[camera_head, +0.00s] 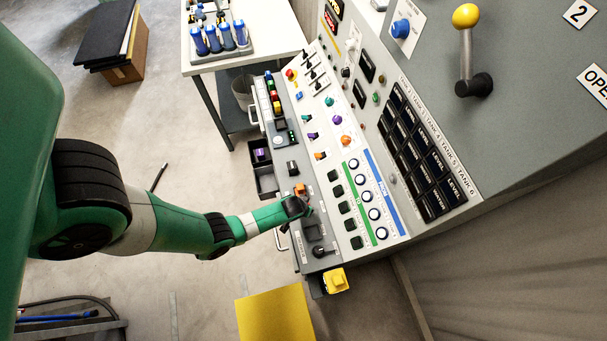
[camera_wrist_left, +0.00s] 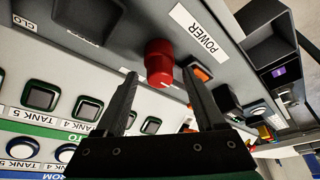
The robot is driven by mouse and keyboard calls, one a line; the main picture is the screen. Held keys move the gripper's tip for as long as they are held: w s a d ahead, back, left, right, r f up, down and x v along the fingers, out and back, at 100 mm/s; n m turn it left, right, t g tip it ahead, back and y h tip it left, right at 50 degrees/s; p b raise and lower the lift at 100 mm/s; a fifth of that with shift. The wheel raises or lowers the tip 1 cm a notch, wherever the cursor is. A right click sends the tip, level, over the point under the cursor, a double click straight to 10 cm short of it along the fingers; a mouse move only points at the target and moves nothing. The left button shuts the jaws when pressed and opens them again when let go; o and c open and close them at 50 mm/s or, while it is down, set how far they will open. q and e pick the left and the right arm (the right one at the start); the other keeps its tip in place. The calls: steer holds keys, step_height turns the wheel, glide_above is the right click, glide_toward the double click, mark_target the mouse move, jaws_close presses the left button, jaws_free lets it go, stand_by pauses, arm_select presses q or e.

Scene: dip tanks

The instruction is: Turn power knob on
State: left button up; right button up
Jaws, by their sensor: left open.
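A red knob (camera_wrist_left: 159,62) stands out from the grey panel beside the white POWER label (camera_wrist_left: 197,30) in the left wrist view. My left gripper (camera_wrist_left: 160,78) is open, with one finger on each side of the knob and gaps between. I cannot tell whether the fingertips reach past the knob's front face. In the head view my left gripper (camera_head: 302,206) is at the lower part of the sloped console, and it hides the knob there. An orange rectangular switch (camera_wrist_left: 202,72) sits close beside the right finger. My right gripper is in neither view.
Green-framed square buttons (camera_wrist_left: 88,108) and blue round buttons (camera_head: 374,213) are close by on the console. A white table (camera_head: 270,22) stands behind. The floor at left is mostly clear.

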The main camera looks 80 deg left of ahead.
arm_select(q)
steer(key=p+v, duration=0.7)
steer(key=v, duration=0.4)
steer(key=shift+r, duration=0.15)
